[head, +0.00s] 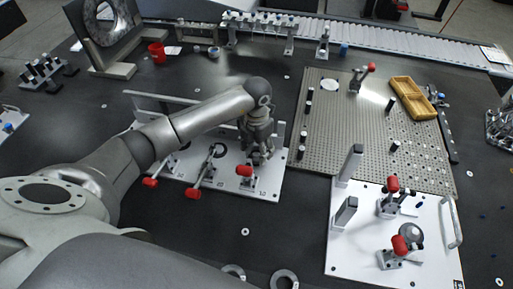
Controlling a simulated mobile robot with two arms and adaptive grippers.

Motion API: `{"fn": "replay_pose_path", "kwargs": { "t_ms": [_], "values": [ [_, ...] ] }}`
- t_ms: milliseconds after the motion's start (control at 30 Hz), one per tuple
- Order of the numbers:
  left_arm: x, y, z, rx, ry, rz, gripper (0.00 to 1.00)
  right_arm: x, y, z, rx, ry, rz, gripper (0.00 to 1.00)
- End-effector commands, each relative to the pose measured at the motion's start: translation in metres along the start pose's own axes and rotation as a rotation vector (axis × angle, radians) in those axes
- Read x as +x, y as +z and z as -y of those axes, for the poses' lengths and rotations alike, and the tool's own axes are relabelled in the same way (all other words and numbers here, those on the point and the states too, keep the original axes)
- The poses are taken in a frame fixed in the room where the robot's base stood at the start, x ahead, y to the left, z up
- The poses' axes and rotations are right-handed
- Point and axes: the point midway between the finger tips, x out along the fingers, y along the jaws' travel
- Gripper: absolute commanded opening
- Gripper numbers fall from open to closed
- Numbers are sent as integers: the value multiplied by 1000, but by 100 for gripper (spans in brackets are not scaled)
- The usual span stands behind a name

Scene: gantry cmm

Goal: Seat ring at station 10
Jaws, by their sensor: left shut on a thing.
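My left gripper (262,152) points down over the right end of a white fixture plate (268,187). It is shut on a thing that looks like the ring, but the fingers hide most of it. The plate carries several toggle clamps with red handles; the one nearest my gripper (244,171) is just in front of it. The station numbers are too small to read. My right gripper is not in view.
Two loose grey rings (284,279) lie at the front edge of view. A perforated plate (345,130) with a yellow tray (413,97) is on the right. A white plate (345,250) with uprights and red-handled clamps stands front right. A red cup (157,53) is at the back left.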

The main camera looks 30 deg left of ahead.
Motion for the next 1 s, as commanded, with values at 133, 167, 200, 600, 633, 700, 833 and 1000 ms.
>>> {"fn": "replay_pose_path", "kwargs": {
  "t_ms": [133, 167, 200, 600, 633, 700, 833, 1000],
  "values": [
    [-1, 1, -1, -1, 1, 2, 24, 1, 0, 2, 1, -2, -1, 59],
    [-1, 1, 0, -1, 1, 2, 24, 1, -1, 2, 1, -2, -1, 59],
    [-1, 1, 0, -1, 1, 2, 24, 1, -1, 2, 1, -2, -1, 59],
    [4, 1, 0, 0, 0, 2, 24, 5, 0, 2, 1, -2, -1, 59],
    [5, 1, 0, 0, 0, 2, 24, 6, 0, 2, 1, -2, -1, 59],
    [6, 1, 0, -1, 0, 2, 24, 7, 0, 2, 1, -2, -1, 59],
    [9, 1, 0, -1, 0, 2, 24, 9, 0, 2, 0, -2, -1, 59],
    [12, 1, 0, -1, 0, 2, 24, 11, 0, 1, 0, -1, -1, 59]
  ]
}}
